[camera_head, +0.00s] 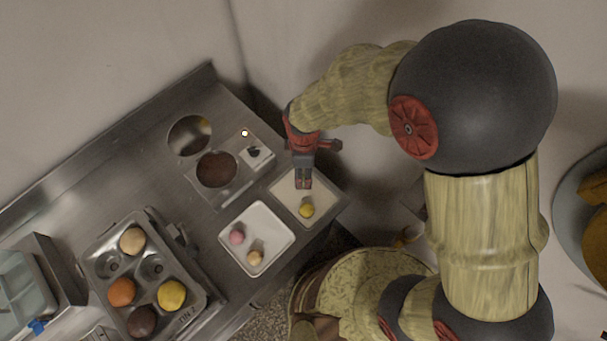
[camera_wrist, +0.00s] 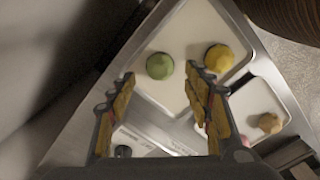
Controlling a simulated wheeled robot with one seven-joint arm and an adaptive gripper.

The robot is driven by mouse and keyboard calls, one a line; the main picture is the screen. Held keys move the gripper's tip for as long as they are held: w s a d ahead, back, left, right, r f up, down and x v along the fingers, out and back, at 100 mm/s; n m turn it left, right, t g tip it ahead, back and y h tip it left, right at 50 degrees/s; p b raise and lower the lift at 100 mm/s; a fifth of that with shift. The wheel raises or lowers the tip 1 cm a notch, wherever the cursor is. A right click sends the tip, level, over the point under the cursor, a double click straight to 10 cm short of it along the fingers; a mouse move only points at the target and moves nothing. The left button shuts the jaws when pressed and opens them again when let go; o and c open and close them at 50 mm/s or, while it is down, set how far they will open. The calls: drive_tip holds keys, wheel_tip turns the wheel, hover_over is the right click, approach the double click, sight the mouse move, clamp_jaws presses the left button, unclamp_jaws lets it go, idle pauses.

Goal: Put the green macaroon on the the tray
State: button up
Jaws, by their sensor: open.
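The green macaroon (camera_wrist: 160,66) lies on a white square tray (camera_wrist: 183,22) in the wrist view, left of a yellow macaroon (camera_wrist: 219,57). My gripper (camera_wrist: 159,74) is open and empty, with the green macaroon showing between and just past its fingertips. In the head view my gripper (camera_head: 303,184) points down over the right white tray (camera_head: 285,190), and the green macaroon is hidden there; the yellow one (camera_head: 306,210) shows. A second white tray (camera_head: 262,220) beside it holds a pink macaroon (camera_head: 237,237) and a tan one (camera_head: 255,257).
A metal muffin tin (camera_head: 118,262) with several coloured round pieces stands at the lower left of the steel counter (camera_head: 150,165). Two round wells, one dark-filled (camera_head: 217,169), lie behind the white trays. A wall runs along the counter's back.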

wheel_tip(320, 180, up, 8)
drive_tip(key=shift+p, duration=0.4)
drive_tip(key=shift+f, duration=0.1)
